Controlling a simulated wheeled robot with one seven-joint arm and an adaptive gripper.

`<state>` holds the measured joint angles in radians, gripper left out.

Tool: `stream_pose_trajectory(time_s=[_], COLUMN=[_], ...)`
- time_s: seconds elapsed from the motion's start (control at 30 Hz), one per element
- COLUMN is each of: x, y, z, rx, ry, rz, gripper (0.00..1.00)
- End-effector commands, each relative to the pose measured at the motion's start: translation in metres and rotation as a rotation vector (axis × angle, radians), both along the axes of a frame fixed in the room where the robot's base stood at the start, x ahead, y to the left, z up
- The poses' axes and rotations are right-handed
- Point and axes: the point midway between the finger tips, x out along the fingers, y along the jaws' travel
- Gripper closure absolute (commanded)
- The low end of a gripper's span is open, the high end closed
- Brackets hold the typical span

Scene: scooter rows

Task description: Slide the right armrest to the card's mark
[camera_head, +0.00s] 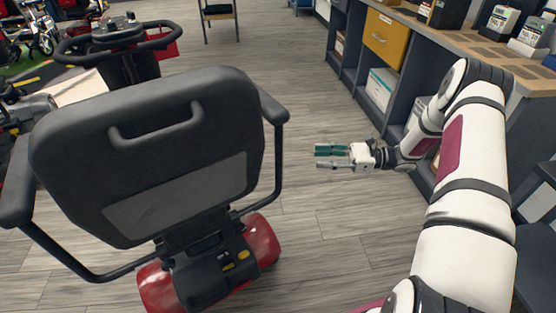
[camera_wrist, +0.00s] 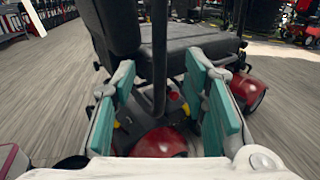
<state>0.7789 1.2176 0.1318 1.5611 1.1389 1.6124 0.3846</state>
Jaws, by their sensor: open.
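The scooter's black seat (camera_head: 150,130) is seen from behind in the head view. Its right armrest (camera_head: 272,106) is a dark pad on a bent black tube (camera_head: 278,165) at the seat's right side. My gripper (camera_head: 325,157) is open and empty, pointing left, a short gap to the right of that tube. In the wrist view, a dark upright tube (camera_wrist: 160,55) appears between the teal fingers (camera_wrist: 215,105), beyond them and not gripped. The seat cushion (camera_wrist: 195,50) is behind it. I cannot make out a card or its mark in either view.
The scooter's red rear body (camera_head: 262,238) sits below the seat, with the handlebar (camera_head: 118,38) ahead. A counter with shelves and a yellow drawer (camera_head: 386,38) runs along the right. The wood floor (camera_head: 330,235) between is clear.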

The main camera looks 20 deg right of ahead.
Motion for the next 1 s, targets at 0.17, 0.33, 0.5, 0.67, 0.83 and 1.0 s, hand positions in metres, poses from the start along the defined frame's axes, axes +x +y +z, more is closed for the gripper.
stream_pose_trajectory(time_s=[0.17, 0.33, 0.5, 0.67, 0.83, 1.0], x=[0.006, 0.016, 0.026, 0.034, 0.040, 0.042], y=[0.021, 0.053, 0.084, 0.109, 0.124, 0.130], z=[0.000, 0.000, 0.000, 0.000, 0.000, 0.001], rx=[0.000, 0.000, -0.001, -0.001, -0.002, -0.003], ry=[-0.001, -0.001, -0.001, -0.001, 0.000, -0.001], rz=[0.004, 0.006, 0.006, 0.005, 0.003, 0.002], gripper=[0.60, 0.60, 0.60, 0.60, 0.60, 0.60])
